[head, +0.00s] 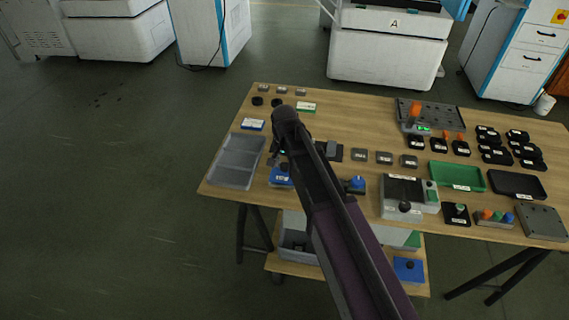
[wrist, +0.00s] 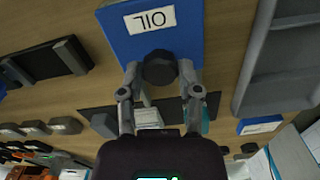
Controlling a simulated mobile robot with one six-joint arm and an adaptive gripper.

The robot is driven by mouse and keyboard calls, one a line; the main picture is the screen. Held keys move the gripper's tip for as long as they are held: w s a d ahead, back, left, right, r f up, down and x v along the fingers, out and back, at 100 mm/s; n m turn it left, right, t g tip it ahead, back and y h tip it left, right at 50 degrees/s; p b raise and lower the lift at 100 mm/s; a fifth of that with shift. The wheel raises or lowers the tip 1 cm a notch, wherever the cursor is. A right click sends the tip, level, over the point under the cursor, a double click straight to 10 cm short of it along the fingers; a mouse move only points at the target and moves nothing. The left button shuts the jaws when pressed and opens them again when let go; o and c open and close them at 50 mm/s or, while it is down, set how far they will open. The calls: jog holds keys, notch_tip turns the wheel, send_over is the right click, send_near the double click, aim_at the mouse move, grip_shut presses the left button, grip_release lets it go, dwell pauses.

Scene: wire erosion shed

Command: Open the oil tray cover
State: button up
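The oil tray cover is a blue plate with a white OIL label and a round black knob. In the wrist view the cover (wrist: 160,36) is at the top centre, and its knob (wrist: 160,67) stands between the fingertips of my gripper (wrist: 160,72). In the head view the blue cover (head: 281,180) lies on the table just below my gripper, partly hidden by my arm. The tray under the cover is hidden.
A grey divided tray (head: 236,160) lies left of the cover on the wooden table (head: 330,117). A blue-and-white labelled box (head: 253,125) is behind it. Small grey blocks (head: 384,158) and a grey box with a black knob (head: 403,207) are to the right.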

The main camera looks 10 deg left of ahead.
jog(key=shift+w+d, duration=0.1)
jog(key=shift+w, duration=3.4)
grip_shut()
jog(key=o, duration=1.1)
grip_release()
jog(key=shift+s, duration=0.15)
